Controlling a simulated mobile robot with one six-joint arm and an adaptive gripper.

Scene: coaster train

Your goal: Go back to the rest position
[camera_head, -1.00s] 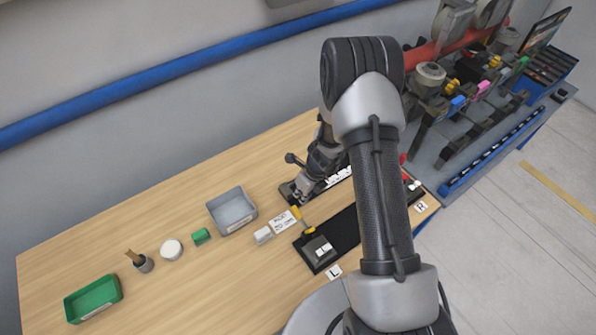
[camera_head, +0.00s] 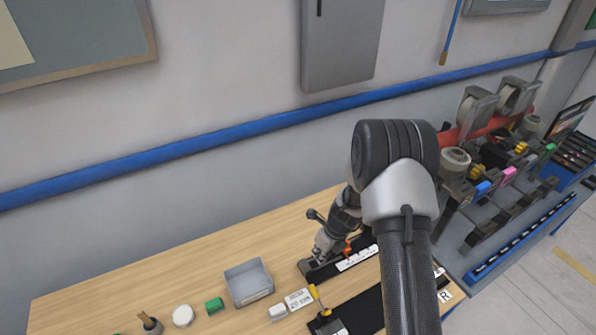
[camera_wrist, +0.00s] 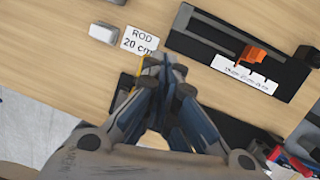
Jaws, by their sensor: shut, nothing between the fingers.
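My gripper (camera_wrist: 168,72) is shut and empty in the wrist view, its dark fingertips together. It is above the bench, close to the lower edge of the ROD 20 cm label (camera_wrist: 143,41). My arm (camera_head: 408,240) rises in front of the bench in the head view. It bends at the top, and its far end comes down over the black fixture (camera_head: 312,274). No object hangs from the fingers.
The fixture holds an orange piece (camera_wrist: 257,56). A grey tray (camera_head: 249,284), a green cylinder (camera_head: 214,306) and a white round piece (camera_head: 183,316) stand on the wooden bench, left of my arm. A machine rack with spools (camera_head: 456,160) stands right.

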